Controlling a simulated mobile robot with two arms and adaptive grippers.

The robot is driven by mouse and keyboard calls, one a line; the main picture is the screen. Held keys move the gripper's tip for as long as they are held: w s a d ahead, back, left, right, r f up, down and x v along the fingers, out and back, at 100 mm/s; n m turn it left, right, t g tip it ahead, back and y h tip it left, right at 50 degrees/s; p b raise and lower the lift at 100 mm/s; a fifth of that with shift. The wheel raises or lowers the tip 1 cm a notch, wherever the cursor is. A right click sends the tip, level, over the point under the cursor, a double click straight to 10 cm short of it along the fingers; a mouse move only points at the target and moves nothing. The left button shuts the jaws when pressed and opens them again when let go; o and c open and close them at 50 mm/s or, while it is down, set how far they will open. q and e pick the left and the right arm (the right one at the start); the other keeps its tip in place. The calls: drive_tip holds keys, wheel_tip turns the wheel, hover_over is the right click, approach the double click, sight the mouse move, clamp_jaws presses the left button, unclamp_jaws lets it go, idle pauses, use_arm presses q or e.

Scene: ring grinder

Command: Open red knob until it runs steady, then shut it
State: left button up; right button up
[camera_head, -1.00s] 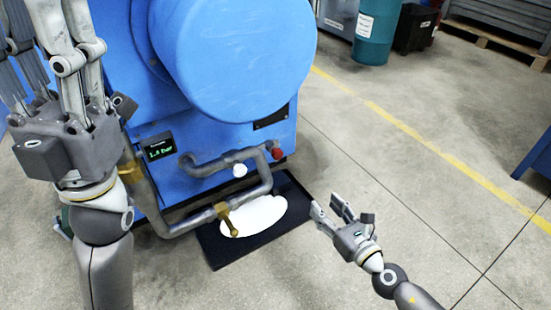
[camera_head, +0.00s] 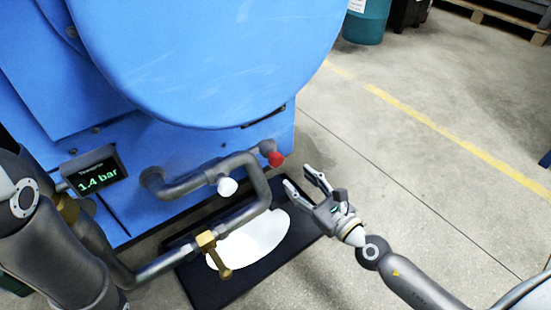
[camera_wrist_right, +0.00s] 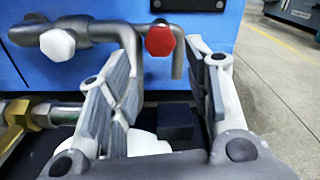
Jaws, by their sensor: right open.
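The red knob (camera_head: 276,159) sits at the right end of the grey pipe on the front of the blue machine. It also shows in the right wrist view (camera_wrist_right: 160,41), beyond my fingers and between them. My right gripper (camera_head: 304,182) is open and empty, a little to the right of and nearer than the red knob, apart from it. A white knob (camera_head: 228,187) is on the same pipe to the left. A small display (camera_head: 97,172) reads 1.4 bar. My left arm is at the left edge; its gripper is out of view.
A brass valve (camera_head: 209,243) is on the lower pipe (camera_head: 165,262). A black mat (camera_head: 203,286) with a white puddle-like patch (camera_head: 262,232) lies under the pipes. The floor to the right is clear. A teal drum (camera_head: 364,27) stands at the back.

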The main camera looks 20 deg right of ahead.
sight(279, 162)
drive_tip(key=x, duration=1)
drive_tip(key=shift+p, duration=0.35)
drive_tip(key=c, duration=0.8)
